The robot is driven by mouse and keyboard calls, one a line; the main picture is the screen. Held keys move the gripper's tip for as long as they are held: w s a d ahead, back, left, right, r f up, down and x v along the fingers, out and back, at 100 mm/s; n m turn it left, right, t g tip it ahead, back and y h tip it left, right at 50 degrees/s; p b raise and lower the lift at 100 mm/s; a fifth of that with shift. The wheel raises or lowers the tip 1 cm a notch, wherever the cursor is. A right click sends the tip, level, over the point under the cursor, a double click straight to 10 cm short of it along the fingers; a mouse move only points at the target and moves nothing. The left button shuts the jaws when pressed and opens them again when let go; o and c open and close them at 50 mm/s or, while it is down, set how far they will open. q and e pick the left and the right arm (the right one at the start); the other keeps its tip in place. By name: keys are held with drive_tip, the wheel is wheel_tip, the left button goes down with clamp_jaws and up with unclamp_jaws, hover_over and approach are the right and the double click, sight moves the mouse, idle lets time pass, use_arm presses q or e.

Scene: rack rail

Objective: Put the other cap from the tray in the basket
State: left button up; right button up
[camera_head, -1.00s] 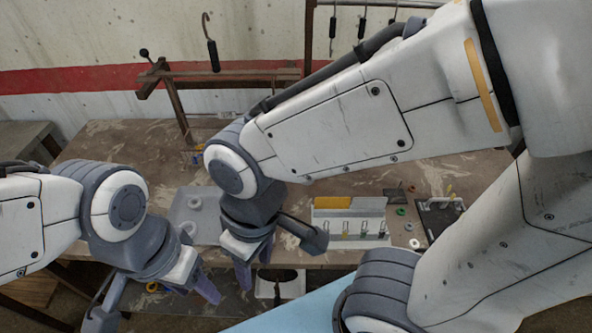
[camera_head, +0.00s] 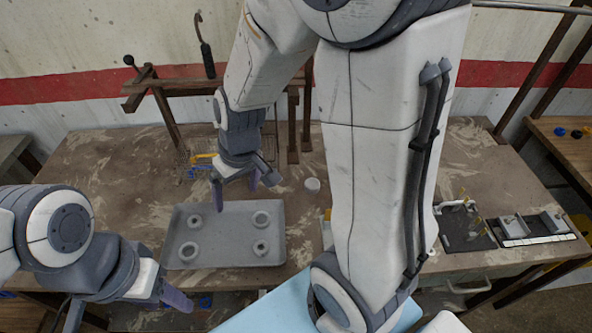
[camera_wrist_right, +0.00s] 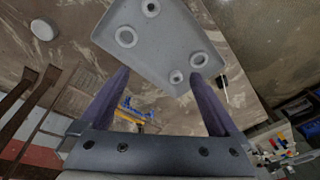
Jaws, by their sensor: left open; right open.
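The grey tray (camera_head: 225,258) lies on the table and holds several pale round ring-like pieces, such as one at its front right (camera_head: 261,248). I cannot tell which of these is a cap. The tray also shows in the right wrist view (camera_wrist_right: 155,50). A wire basket (camera_head: 192,170) with blue and yellow items stands behind the tray. My right gripper (camera_head: 236,189) is open and empty above the tray's back edge; its fingers (camera_wrist_right: 160,78) frame the tray's near end in the wrist view. My left gripper (camera_head: 135,306) is open at the lower left, apart from the tray.
A white round piece (camera_head: 312,185) sits on the table right of the tray. My right arm hides the middle of the table. A dark board (camera_head: 465,230) and a grey fixture (camera_head: 535,228) stand at the right. A wooden frame (camera_head: 165,105) rises behind the basket.

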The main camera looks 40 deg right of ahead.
drive_tip(key=w+d+f+m+h, duration=0.1)
drive_tip(key=w+d+f+m, duration=0.1)
drive_tip(key=d, duration=0.4)
drive_tip(key=w+d+f+m, duration=0.1)
drive_tip(key=w+d+f, duration=0.15)
drive_tip(key=d, duration=0.35)
drive_tip(key=m+h+b, duration=0.1)
drive_tip(key=m+b, duration=0.2)
hover_over(312, 183)
drive_tip(key=s+a, duration=0.1)
drive_tip(key=s, duration=0.1)
drive_tip(key=shift+t, duration=0.4)
wheel_tip(312, 183, down, 9)
drive_tip(key=shift+a+r, duration=0.15)
drive_tip(key=shift+r, duration=0.05)
drive_tip(key=shift+d+b+x, duration=0.2)
drive_tip(key=shift+b+x, duration=0.65)
drive_tip(key=shift+x, duration=0.65)
drive_tip(key=shift+d+b+x, duration=0.25)
drive_tip(key=shift+b+x, duration=0.55)
drive_tip(key=shift+x, duration=0.7)
drive_tip(key=shift+r, duration=0.15)
clamp_jaws()
